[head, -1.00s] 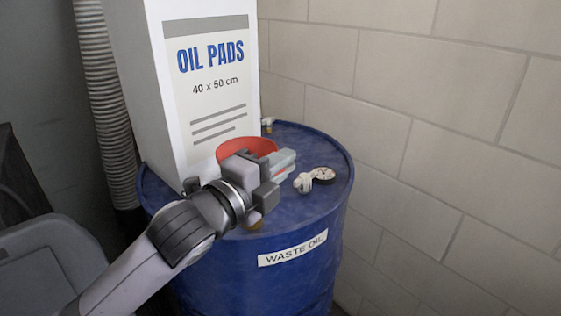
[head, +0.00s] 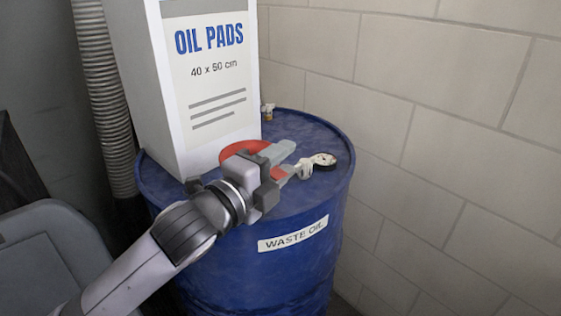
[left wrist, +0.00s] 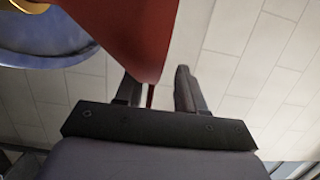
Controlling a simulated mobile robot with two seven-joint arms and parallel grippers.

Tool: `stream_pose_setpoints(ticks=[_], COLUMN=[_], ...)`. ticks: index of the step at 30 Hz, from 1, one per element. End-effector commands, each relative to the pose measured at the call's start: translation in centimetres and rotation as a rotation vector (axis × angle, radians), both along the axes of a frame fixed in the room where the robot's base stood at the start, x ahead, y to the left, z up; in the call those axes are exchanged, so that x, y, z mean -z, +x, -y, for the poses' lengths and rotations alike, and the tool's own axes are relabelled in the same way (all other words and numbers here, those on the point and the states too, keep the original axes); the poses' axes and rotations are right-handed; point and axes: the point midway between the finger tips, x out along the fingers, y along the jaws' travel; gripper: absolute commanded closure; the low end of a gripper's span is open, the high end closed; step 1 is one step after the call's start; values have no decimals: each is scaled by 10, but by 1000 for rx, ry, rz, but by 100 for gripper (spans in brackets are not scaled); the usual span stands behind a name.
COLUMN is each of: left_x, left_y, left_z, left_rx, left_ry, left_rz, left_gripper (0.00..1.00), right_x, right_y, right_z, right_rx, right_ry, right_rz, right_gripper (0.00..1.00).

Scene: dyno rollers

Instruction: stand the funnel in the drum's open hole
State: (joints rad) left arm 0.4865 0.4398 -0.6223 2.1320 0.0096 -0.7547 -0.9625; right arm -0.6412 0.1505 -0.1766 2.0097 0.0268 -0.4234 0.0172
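The red funnel (head: 240,149) is over the blue drum's top (head: 318,135), beside the oil pads box and partly behind my left gripper. My left gripper (head: 284,162) has its fingers apart, with part of the funnel between them. In the left wrist view the funnel (left wrist: 135,35) fills the top middle, and a gap shows between it and the right-hand finger. The funnel's spout and the drum's open hole are hidden in the head view, so I cannot tell whether they meet. My right gripper is not in view.
The tall oil pads box (head: 165,90) stands on the drum's left half. A white fitting with a round gauge (head: 322,161) lies near the right rim. A small brass fitting (head: 267,112) is at the back. A block wall (head: 430,120) stands close behind.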

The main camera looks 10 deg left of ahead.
Motion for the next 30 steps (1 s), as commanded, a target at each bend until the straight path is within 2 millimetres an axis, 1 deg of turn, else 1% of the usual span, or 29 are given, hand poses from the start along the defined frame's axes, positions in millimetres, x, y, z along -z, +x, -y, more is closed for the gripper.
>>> stream_pose_setpoints(ticks=[8, 11, 21, 26, 28, 30], left_x=[0, 1, 1, 1, 5, 15], left_y=[-2, -10, -52, -62, -64, -66], left_z=[-1, -5, -26, -31, -33, -36], left_rx=[0, 0, 0, -1, -10, -30], left_ry=[0, 1, 2, -1, -17, -55], left_rz=[-1, 0, -1, -4, -26, -75], left_gripper=[61, 61, 61, 61, 61, 61], right_x=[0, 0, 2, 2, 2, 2], right_y=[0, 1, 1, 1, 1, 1], right_z=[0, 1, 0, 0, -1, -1], right_rx=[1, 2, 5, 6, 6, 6], right_ry=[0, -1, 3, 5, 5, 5], right_rz=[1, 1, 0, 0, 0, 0], right_gripper=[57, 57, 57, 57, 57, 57])
